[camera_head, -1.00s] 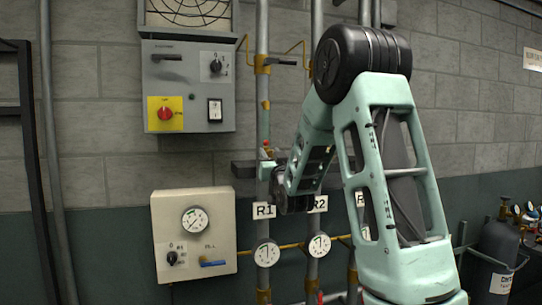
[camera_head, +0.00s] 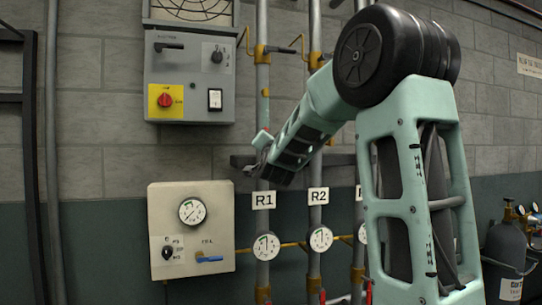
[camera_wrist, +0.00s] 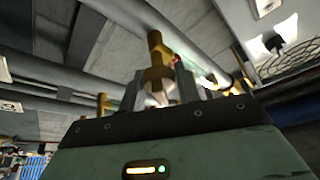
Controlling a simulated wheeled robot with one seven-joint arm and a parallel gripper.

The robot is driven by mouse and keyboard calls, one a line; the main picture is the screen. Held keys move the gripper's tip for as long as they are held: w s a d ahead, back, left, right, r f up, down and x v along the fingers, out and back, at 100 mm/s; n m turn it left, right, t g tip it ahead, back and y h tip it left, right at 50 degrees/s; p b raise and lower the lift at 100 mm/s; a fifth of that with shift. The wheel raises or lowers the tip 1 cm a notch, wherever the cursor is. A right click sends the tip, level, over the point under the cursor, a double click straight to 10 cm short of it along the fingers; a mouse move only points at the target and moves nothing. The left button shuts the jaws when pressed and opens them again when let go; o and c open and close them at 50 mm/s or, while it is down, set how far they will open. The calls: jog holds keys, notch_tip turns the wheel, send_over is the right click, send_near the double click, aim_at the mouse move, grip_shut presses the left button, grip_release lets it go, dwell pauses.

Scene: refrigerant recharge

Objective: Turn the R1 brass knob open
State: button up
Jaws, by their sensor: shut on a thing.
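The R1 label (camera_head: 264,200) hangs on the leftmost of the vertical pipes (camera_head: 262,110), above a round white gauge (camera_head: 266,247). My gripper (camera_wrist: 162,88) has its two grey fingers closed on the R1 brass knob (camera_wrist: 155,58) in the wrist view. The brass piece stands up between the fingers beside a thick grey pipe (camera_wrist: 145,15); its lower part is hidden by them. In the head view my wrist is at the R1 pipe just above the label and hides the knob.
The R2 label (camera_head: 318,196) and its pipe stand close to the right. A grey switch box (camera_head: 190,75) and a pale gauge box (camera_head: 191,235) are on the wall to the left. A gas cylinder (camera_head: 507,250) stands at the far right.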

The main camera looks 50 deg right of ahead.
jog(key=m+g+b, duration=0.2)
jog(key=m, duration=0.3)
jog(key=shift+f+m, duration=0.1)
jog(key=shift+m, duration=0.3)
jog(key=m+g, duration=0.2)
jog(key=m, duration=0.2)
jog(key=shift+d+m+g+y, duration=0.1)
jog(key=shift+m+g+y, duration=0.2)
jog(key=shift+m, duration=0.9)
jog(key=shift+f, duration=0.1)
jog(key=o, duration=0.9)
